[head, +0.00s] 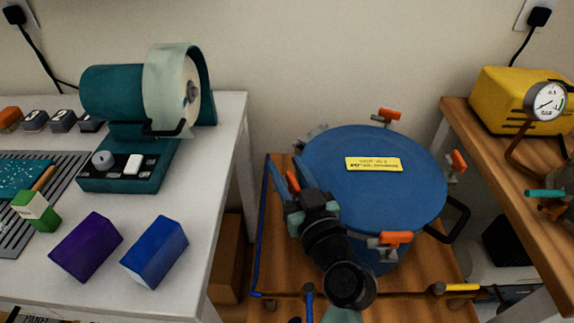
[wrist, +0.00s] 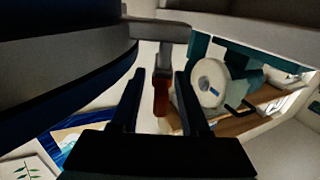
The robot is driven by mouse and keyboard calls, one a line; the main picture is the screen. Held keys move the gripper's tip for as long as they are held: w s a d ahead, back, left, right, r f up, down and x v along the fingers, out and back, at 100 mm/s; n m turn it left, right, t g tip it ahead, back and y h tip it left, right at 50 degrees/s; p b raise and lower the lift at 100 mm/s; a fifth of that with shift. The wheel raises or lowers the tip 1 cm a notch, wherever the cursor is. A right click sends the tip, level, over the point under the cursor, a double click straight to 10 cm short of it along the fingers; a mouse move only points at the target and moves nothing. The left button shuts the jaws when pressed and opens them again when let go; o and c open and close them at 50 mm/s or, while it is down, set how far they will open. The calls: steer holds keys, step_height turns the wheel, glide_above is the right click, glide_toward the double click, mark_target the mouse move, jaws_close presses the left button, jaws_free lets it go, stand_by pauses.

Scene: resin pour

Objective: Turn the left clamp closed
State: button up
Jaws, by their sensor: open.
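The blue round lid (head: 375,185) of the pot bears a yellow label and has clamps around its rim. The left clamp's orange handle (head: 293,182) shows between the fingers of my gripper (head: 290,168) at the lid's left edge. In the wrist view the clamp's grey bracket (wrist: 160,30) sits at the pot's rim, and its red-orange handle (wrist: 161,95) points away from the rim. My gripper (wrist: 157,78) is open, with one finger on each side of the handle and a gap visible on both sides. My wrist hides part of the lid's left edge.
Other orange-handled clamps stand at the back (head: 388,115), right (head: 457,160) and front (head: 393,238) of the lid. A white table (head: 215,200) with a teal machine (head: 125,95) is at left. A wooden bench (head: 500,165) with a yellow box (head: 515,95) is at right.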

steer(key=shift+w+a, duration=0.1)
steer(key=shift+w, duration=0.2)
jaws_close()
